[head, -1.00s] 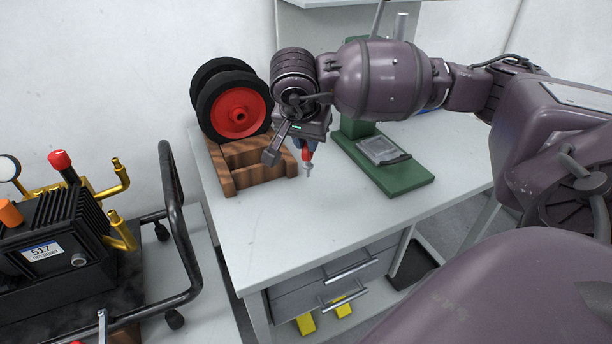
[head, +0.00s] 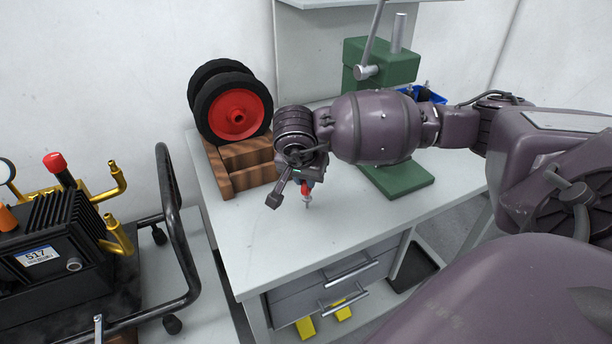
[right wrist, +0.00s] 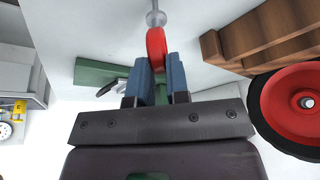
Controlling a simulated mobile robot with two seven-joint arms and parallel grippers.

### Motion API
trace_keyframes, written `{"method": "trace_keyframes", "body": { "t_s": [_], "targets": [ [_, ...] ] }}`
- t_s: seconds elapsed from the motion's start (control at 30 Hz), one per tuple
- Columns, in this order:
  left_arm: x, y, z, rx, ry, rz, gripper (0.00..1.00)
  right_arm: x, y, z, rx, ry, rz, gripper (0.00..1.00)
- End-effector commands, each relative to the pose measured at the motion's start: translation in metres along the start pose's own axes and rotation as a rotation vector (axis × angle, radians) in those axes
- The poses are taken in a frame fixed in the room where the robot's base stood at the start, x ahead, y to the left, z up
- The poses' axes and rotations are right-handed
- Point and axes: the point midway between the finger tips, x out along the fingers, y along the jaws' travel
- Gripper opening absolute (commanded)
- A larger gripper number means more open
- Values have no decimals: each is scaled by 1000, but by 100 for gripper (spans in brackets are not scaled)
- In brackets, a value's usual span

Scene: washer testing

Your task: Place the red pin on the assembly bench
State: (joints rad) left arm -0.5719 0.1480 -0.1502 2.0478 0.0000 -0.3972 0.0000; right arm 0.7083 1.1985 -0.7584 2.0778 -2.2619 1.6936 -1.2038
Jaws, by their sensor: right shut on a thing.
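The red pin (head: 306,189) has a red body and a metal tip pointing down. My right gripper (head: 300,180) is shut on it and holds it over the assembly bench (head: 290,245), a white-topped table. The pin's tip is close to the bench top; whether it touches I cannot tell. In the right wrist view the red pin (right wrist: 156,48) is clasped between the blue fingers of the right gripper (right wrist: 157,75), with its metal end toward the top edge. My left gripper is not in view.
A wooden stand (head: 240,166) with two black-tyred red wheels (head: 236,114) is left of the gripper. A green press (head: 385,62) stands behind the arm. A black machine (head: 60,235) on a cart with a black rail is at left. The bench front is clear.

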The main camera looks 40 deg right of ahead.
Motion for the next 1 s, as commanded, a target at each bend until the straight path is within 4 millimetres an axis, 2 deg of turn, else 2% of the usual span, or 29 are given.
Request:
{"method": "trace_keyframes", "body": {
  "t_s": [0.2, 0.23, 0.37, 0.63, 0.77, 0.87, 1.0],
  "targets": [
    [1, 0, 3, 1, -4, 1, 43, 4, 0, 2, -1, -1, 1, 0],
    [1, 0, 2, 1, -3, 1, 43, 3, 0, 2, 0, 0, 0, 20],
    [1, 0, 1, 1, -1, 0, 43, 2, 0, 1, 0, 0, 0, 40],
    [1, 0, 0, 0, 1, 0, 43, 2, 0, 1, 0, 0, 0, 41],
    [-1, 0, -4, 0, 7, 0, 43, -4, 0, -1, 0, 1, -2, 41],
    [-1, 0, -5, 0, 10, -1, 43, -17, -1, -1, 0, 1, -4, 41],
    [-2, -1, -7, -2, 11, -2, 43, -44, -1, -1, -1, 2, -6, 41]
  ]
}}
